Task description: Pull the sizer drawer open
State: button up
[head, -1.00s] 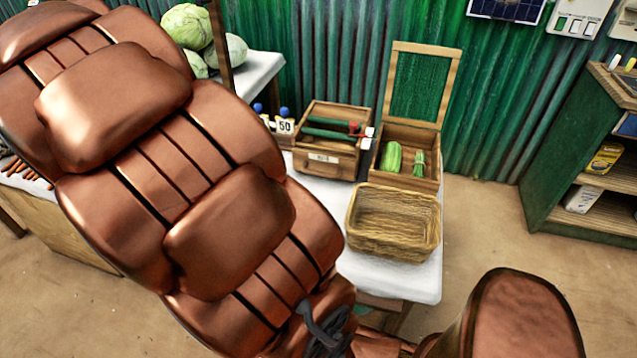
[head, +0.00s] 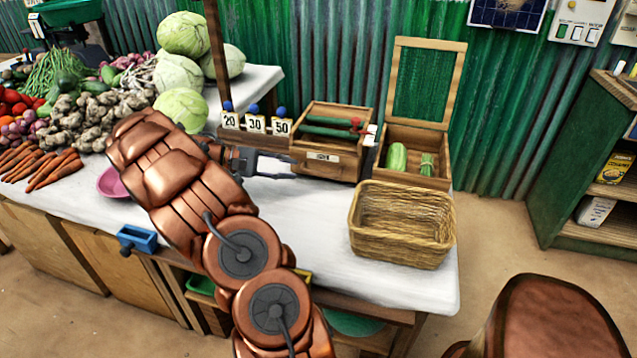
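A sizer stand with number plates 20, 30 and 50 (head: 256,124) and blue knobs stands at the back of the white-topped table. Right of it is a wooden box (head: 324,172) with a pale label on its front and dark green rods with red and white ends on top. I cannot tell for sure which part is the sizer drawer. My gripper (head: 291,167) points right, in front of the plates and near the labelled box's left front. Its fingers look apart and empty; contact is not visible.
A wicker basket (head: 402,238) stands at the table's front right. Behind it is an open-lidded wooden box (head: 413,178) with green vegetables. Cabbages (head: 184,110), carrots and a pink bowl (head: 112,182) lie left. The white tabletop between my arm and the basket is clear.

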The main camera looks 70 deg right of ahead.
aim_at(312, 173)
jog(key=shift+s+d+f, duration=0.1)
jog(key=shift+d+f, duration=0.6)
jog(key=x, duration=0.7)
jog(key=shift+s+b, duration=0.3)
jog(key=shift+b, duration=0.1)
jog(key=shift+d, duration=0.1)
grip_shut()
